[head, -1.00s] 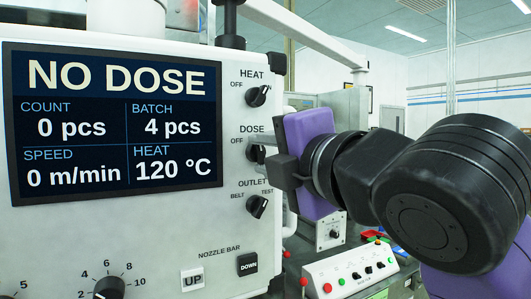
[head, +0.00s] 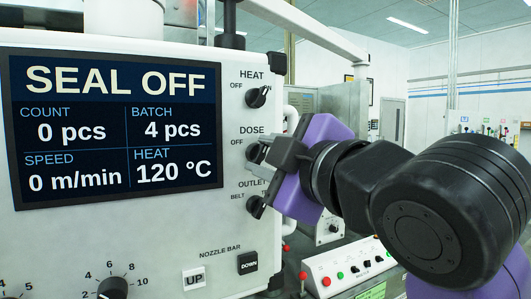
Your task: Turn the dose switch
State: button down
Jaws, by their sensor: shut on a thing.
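The dose switch (head: 253,152) is a small black knob on the right side of the white panel, under the label DOSE. My gripper (head: 264,148) reaches in from the right and is shut on this knob, with its fingers tilted. The fingers hide part of the knob and the right part of its label, so its exact pointing direction is hard to see. The display (head: 115,128) reads SEAL OFF, with count 0 pcs, batch 4 pcs, speed 0 m/min and heat 120 °C.
The heat switch (head: 257,97) sits just above, and the outlet switch (head: 256,206) sits close below, near my gripper's body. UP (head: 194,279) and DOWN (head: 247,263) buttons are lower on the panel. A control box with buttons (head: 345,267) stands at the lower right.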

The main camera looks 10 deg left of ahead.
jog(key=shift+f, duration=0.1)
dwell(0.4)
jog(key=c, duration=1.1)
grip_release()
jog(key=shift+o, duration=0.2)
jog(key=b+v, duration=0.2)
jog(key=v, duration=0.5)
jog(key=shift+s+d, duration=0.25)
jog(key=shift+s, duration=0.1)
